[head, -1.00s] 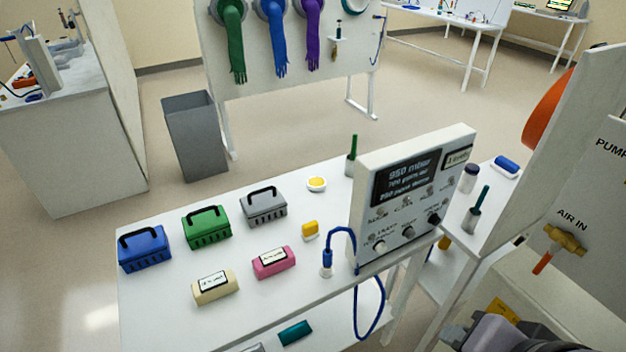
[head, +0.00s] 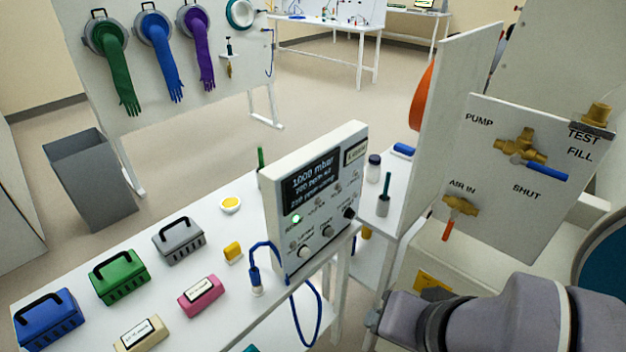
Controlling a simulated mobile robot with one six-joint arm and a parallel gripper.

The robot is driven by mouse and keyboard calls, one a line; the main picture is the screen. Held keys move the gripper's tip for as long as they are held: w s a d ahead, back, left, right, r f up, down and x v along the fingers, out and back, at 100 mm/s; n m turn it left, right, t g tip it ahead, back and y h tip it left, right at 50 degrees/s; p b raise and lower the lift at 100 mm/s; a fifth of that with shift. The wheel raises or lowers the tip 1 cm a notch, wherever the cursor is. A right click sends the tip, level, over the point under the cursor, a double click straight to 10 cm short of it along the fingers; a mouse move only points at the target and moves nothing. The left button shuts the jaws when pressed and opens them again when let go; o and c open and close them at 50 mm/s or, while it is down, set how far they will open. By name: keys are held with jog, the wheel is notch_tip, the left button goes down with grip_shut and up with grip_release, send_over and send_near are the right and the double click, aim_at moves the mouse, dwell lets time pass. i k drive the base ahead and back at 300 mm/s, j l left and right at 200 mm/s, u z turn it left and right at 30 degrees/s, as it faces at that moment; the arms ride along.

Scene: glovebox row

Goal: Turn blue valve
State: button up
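The blue valve (head: 540,168) is a brass valve body with a blue lever on an upright white panel (head: 490,215) at the right of the head view. Its lever points right and slightly down, between the labels FILL and SHUT, with PUMP at the upper left. A second brass valve with an orange lever (head: 449,228) sits lower left beside AIR IN, its lever pointing down. My arm shows at the lower right, below the panel and apart from the valves. I cannot make out my gripper's fingers in this view.
A white table (head: 205,310) holds blue, green and grey cases, small blocks and a display unit (head: 318,190) reading 1000 mbar. A white upright board (head: 445,130) with an orange disc stands left of the panel. A grey bin (head: 90,180) stands on open floor.

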aim_at(515, 159)
jog(key=l+u, duration=0.15)
jog(key=u, duration=0.15)
jog(key=l+u, duration=0.1)
jog(key=u, duration=0.2)
jog(key=z, duration=0.5)
jog(key=k+l+z, duration=0.1)
jog(key=z, duration=0.4)
jog(key=l+z, duration=0.2)
jog(key=z, duration=0.3)
jog(key=l+z, duration=0.1)
jog(key=z, duration=0.4)
jog(key=l+z, duration=0.1)
jog(key=z, duration=0.4)
jog(key=u, duration=1.5)
